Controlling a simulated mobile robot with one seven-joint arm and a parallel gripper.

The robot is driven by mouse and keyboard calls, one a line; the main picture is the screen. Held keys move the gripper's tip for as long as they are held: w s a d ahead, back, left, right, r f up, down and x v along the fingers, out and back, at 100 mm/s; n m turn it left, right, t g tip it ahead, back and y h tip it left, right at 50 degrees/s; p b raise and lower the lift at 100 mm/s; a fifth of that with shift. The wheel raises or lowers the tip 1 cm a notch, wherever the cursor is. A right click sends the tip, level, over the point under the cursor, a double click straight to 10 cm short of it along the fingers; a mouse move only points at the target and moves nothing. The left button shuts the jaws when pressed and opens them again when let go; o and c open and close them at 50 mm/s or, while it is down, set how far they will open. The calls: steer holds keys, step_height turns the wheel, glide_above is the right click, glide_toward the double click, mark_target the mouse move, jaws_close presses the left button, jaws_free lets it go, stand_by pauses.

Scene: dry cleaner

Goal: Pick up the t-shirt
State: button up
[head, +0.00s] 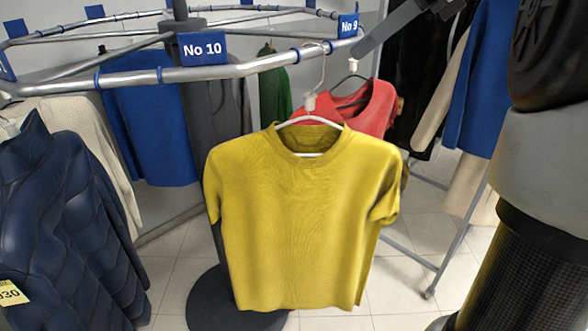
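A mustard-yellow t-shirt (295,215) hangs upright at the centre of the head view, its front facing me. It is on a white hanger (310,120), whose hook reaches up to the metal rail (200,74) between the No 10 and No 9 signs. A dark grey bar-shaped part (392,27) at the top, right of the No 9 sign, appears to be part of my gripper. It is above and right of the t-shirt, apart from it. Most of it is cut off by the picture's top edge, so its opening and any contact with the rail are unclear.
A red garment (372,105) hangs close behind the t-shirt. A navy puffer jacket (60,230) hangs at the left, with a gap between. The rack's dark round base (215,300) stands below. My arm fills the right side. Blue and beige clothes hang behind it.

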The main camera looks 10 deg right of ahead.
mark_target(314, 95)
steer(key=b+x, duration=0.1)
steer(key=x, duration=1)
steer(key=shift+d, duration=0.1)
steer(key=x, duration=0.3)
steer(key=b+x, duration=0.1)
steer(key=shift+w+d+f, duration=0.15)
steer(key=shift+d+f, duration=0.05)
steer(key=shift+f, duration=0.35)
steer(key=shift+w+a+f, duration=0.1)
steer(key=shift+a+f, duration=0.15)
steer(key=shift+c, duration=0.2)
jaws_close()
